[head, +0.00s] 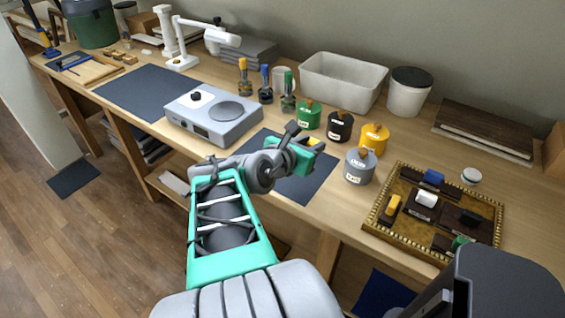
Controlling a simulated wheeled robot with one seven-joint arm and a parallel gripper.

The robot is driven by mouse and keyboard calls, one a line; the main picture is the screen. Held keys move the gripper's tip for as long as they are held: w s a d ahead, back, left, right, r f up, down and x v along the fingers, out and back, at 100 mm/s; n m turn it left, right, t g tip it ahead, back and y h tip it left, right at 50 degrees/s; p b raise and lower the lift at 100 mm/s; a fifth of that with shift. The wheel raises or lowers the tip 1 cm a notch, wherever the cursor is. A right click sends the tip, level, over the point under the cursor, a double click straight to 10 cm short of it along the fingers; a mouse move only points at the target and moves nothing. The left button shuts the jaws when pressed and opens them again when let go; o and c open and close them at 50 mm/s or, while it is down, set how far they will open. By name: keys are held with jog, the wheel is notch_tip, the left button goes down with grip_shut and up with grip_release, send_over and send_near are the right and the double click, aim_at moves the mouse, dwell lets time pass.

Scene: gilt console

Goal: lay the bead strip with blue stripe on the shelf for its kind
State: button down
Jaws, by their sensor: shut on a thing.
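My gripper (305,153), with teal fingers, is over the dark mat at the middle of the bench, left of the grey lidded pot. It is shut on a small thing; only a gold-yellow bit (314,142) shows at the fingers. I cannot make out beads or a blue stripe on it. A gilt board with a beaded rim (399,171) lies at the right of the bench. It carries dark brown holders or ledges with small blue (433,177), yellow (393,204), white (427,198) and green (460,241) pieces. Which of these is the shelf for the strip's kind is unclear.
A grey scale (213,113) is to the left. A white bin (342,82) and a brown slab (485,128) lie behind.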

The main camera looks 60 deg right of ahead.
jog(key=w+d+f, duration=0.2)
jog(key=w+f, duration=0.1)
jog(key=w+d+f+b, duration=0.1)
jog(key=w+d+f, duration=0.2)
jog(key=w+d+f+b, duration=0.1)
jog(key=w+d+f, duration=0.2)
jog(key=w, duration=0.1)
jog(key=shift+d, duration=0.15)
jog(key=shift+w+d+f, duration=0.1)
jog(key=shift+w+f, duration=0.05)
jog(key=shift+f, duration=0.2)
notch_tip(320, 180, down, 3)
jog(key=shift+w+d+f+b, duration=0.15)
jog(key=shift+b, duration=0.45)
jog(key=c, duration=1.1)
grip_release()
jog(key=shift+f, duration=0.1)
jog(key=shift+o, duration=0.2)
